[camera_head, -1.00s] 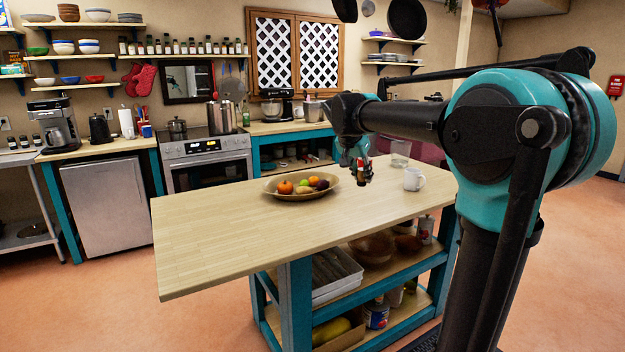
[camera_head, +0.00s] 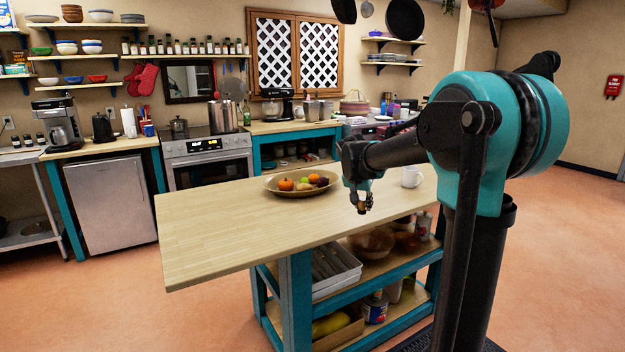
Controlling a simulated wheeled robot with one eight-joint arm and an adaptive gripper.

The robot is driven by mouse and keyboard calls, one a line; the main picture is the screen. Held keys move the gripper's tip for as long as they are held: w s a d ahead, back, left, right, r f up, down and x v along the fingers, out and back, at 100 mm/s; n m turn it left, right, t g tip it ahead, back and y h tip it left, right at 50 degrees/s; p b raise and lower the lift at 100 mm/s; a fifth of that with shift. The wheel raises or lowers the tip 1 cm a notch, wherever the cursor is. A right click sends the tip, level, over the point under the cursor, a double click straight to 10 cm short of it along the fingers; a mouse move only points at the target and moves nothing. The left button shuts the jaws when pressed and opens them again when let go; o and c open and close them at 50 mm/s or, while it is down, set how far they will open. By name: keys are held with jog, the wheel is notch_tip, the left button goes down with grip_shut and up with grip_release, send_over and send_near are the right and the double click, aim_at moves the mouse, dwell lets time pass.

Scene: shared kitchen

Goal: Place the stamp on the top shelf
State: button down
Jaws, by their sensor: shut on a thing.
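My gripper (camera_head: 361,202) points down and is shut on a small brownish object, taken to be the stamp (camera_head: 362,209). Only its lower end shows below the fingers; the rest is hidden. In the picture, the gripper is in front of the right part of the island's wooden top (camera_head: 230,225), close to its near edge. I cannot tell the exact gap. Below the top, the island has an upper shelf (camera_head: 345,284) and a lower shelf. Several wall shelves also show, including the top left one (camera_head: 70,24). Which one is the top shelf is not clear.
A bowl of fruit (camera_head: 290,190) stands on the island left of my gripper, and a white mug (camera_head: 411,177) to its right. The island's left part is bare.

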notch_tip(320, 180, down, 23)
jog(key=s+d+n+t+y, duration=0.1)
jog(key=s+d+n+y, duration=0.1)
jog(key=n, duration=0.3)
jog(key=shift+s+d+n+y, duration=0.25)
jog(key=shift+s+n+y, duration=0.05)
jog(key=shift+s+y, duration=0.2)
jog(key=shift+r, duration=0.1)
